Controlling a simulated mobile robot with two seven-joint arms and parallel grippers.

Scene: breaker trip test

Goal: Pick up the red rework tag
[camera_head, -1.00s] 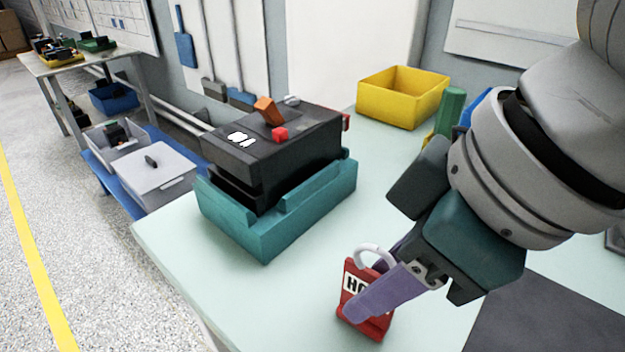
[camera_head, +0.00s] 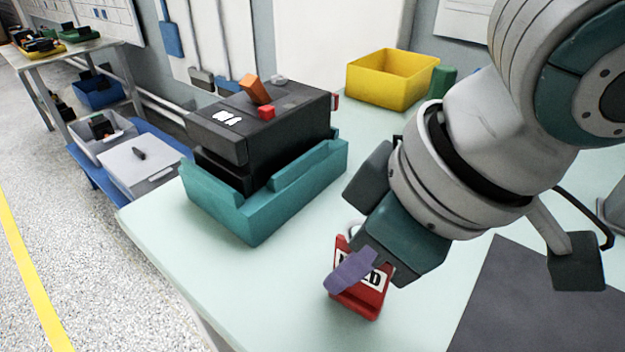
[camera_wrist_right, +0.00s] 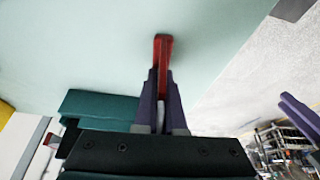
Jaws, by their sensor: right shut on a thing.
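The red rework tag (camera_head: 372,300) has a white label with black letters, partly covered, and a pale loop at its top. It is at the front of the pale green table in the head view. My right gripper (camera_head: 350,272) is shut on it, with a purple finger across its face. In the right wrist view the tag (camera_wrist_right: 163,50) shows edge-on between the purple fingers (camera_wrist_right: 160,95) and sticks out past their tips. I cannot tell whether it touches the table. Purple fingers at the right edge of that view look like my left gripper (camera_wrist_right: 300,115); their opening is unclear.
A black breaker (camera_head: 262,135) with an orange lever and red button sits in a teal cradle (camera_head: 265,215) left of the tag. A yellow bin (camera_head: 385,85) stands behind. A dark grey mat (camera_head: 530,310) lies at right. Bare table (camera_head: 220,275) lies before the cradle.

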